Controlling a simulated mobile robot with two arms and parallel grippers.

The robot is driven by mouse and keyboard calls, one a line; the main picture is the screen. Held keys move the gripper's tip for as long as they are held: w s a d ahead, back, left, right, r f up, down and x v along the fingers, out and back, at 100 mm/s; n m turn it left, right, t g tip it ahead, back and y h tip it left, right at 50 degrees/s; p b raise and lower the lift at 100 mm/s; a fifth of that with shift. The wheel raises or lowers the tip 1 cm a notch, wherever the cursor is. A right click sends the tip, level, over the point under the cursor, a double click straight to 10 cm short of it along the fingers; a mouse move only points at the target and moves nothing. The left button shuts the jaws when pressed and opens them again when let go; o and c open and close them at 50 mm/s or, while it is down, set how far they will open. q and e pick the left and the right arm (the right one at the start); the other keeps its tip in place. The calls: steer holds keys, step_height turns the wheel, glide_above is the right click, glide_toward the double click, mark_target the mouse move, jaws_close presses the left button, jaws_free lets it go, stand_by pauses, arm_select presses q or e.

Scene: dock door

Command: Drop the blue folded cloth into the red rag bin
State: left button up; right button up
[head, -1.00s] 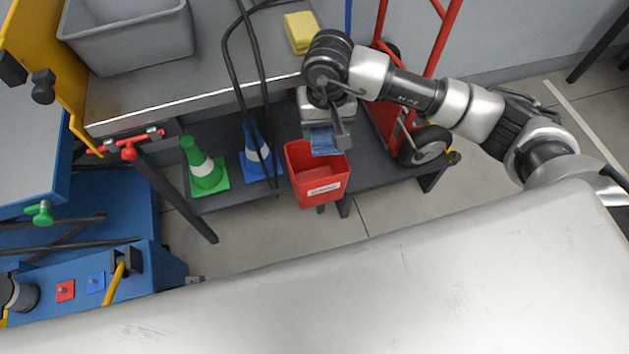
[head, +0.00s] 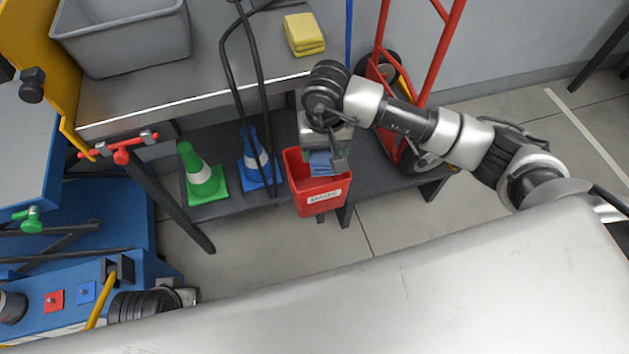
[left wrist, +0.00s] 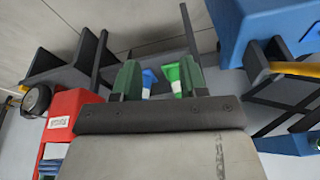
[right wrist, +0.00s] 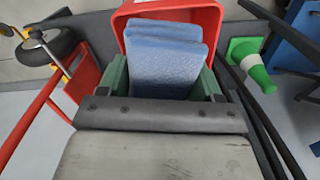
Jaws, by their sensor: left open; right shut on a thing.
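The blue folded cloth (head: 322,163) is held in my right gripper (head: 324,160), just over the opening of the red rag bin (head: 318,198). In the right wrist view the cloth (right wrist: 167,58) sits between the two green fingers, with the bin (right wrist: 205,12) beyond and beneath it. The bin has a white label on its front and hangs at the edge of the dark lower shelf. My left gripper (left wrist: 157,82) is open and empty in the left wrist view, where the bin (left wrist: 75,112) shows at the left.
A green cone (head: 202,178) and a blue cone (head: 257,165) stand on the lower shelf (head: 225,200) left of the bin. Yellow folded cloths (head: 304,34) and a grey tub (head: 125,40) are on the upper bench. A red hand truck (head: 440,50) stands at the right.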

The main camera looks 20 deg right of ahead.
steer(key=o, duration=1)
steer(key=shift+r, duration=0.25)
arm_select(q)
steer(key=x, duration=0.1)
steer(key=p+x, duration=0.1)
steer(key=x, duration=0.1)
steer(key=s+x, duration=0.1)
steer(key=shift+w+f, duration=0.15)
steer(key=shift+f, duration=0.4)
arm_select(e)
step_height(320, 180, up, 10)
steer(key=shift+r, duration=0.1)
